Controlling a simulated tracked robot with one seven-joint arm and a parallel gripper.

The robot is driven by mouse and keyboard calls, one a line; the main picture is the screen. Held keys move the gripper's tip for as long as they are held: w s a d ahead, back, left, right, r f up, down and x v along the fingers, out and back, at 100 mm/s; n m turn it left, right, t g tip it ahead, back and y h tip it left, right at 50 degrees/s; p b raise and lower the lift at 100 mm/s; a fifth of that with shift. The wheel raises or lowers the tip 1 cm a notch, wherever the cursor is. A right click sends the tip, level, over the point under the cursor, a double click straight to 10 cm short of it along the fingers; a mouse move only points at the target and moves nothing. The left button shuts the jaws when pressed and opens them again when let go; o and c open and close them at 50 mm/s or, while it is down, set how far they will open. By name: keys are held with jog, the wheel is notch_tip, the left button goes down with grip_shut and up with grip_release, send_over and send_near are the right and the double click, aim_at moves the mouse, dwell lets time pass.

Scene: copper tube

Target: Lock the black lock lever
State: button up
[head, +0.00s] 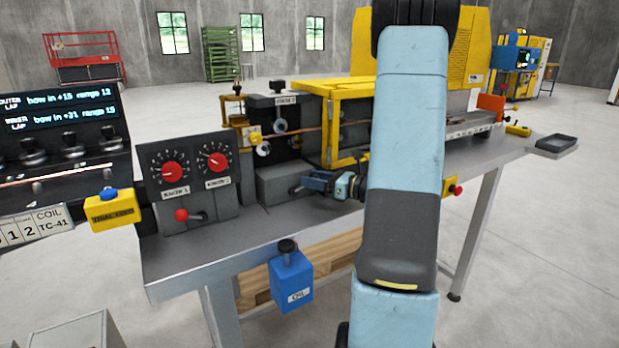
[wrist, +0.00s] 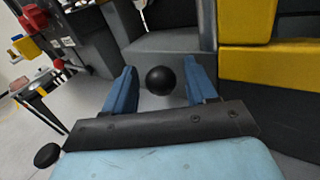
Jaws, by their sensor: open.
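A black ball knob (wrist: 160,80), which looks like the end of the black lock lever, sits between the two blue fingers of my gripper (wrist: 159,68) in the wrist view. The fingers are apart, with a gap on each side of the ball. The lever's shaft is hidden behind the ball. In the head view my gripper (head: 297,184) is at the front of the grey machine block (head: 284,182), beside the yellow frame, pointing left. The lever cannot be clearly made out there, and my arm covers part of the machine.
The yellow guard frame (head: 345,88) stands close behind my gripper. A control box with red dials (head: 190,170) is on the left of the bench (head: 215,250). A blue box with a black knob (head: 290,282) hangs at the front edge. Bare bench top lies left of my gripper.

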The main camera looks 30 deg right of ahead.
jog(key=shift+w+a, duration=0.1)
jog(key=shift+w, duration=0.15)
grip_shut()
dwell(0.8)
